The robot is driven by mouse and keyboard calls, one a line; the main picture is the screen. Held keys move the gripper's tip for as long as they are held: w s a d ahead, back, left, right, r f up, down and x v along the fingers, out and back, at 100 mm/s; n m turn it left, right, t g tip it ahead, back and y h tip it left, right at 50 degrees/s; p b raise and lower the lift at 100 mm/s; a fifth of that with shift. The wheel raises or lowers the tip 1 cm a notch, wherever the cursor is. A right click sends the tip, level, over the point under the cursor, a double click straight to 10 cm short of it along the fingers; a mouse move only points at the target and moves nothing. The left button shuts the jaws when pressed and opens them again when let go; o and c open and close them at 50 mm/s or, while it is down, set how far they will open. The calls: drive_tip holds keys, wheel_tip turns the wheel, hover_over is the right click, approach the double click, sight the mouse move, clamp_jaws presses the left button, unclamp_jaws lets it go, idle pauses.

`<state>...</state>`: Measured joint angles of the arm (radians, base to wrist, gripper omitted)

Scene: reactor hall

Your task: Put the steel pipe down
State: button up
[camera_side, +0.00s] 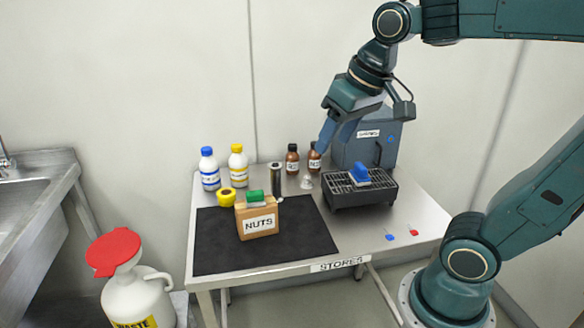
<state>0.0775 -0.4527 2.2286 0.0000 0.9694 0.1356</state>
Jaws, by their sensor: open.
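A steel pipe (277,181), a short upright metallic cylinder, appears to stand on the table behind the nuts box, near the back edge of the black mat (215,242). The box hides part of its lower side. My gripper (323,146) is open, up and to the right of the pipe and apart from it. It points down in front of the brown bottles and the grey machine. I see nothing held between its fingers, though the view is side-on.
The nuts box (258,222) carries a green-topped item. Yellow tape (226,197), blue-capped (209,172) and yellow-capped bottles (238,169) stand left. Brown bottles (292,160), a small pale object (306,183) and a black grated tray (345,194) lie right. The mat's front is clear.

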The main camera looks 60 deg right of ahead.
drive_tip(key=s+a+f+n+t, duration=0.1)
drive_tip(key=s+a+f+n, duration=0.1)
drive_tip(key=s, duration=0.5)
drive_tip(key=shift+s+f, duration=0.35)
drive_tip(key=shift+f, duration=0.55)
